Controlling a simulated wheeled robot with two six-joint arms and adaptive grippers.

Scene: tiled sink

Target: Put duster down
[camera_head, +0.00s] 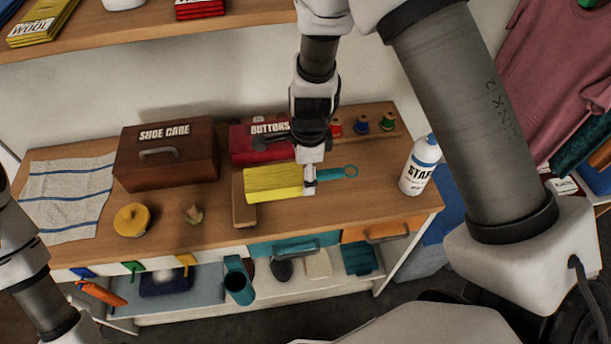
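The duster has a yellow head (272,184) and a teal handle with a ring end (345,171). It lies level over the wooden counter, head to the left and handle to the right. My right gripper (310,184) comes down from above and is closed around the duster where the head meets the handle. I cannot tell whether the duster touches the counter top (345,215). My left arm shows only at the lower left edge; its gripper is outside the picture.
A brown block (243,203) is right beside the duster head. Behind stand a red buttons box (258,143), a brown shoe care box (166,155) and thread spools (361,125). A white bottle (419,168) stands at right. The counter's front middle is clear.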

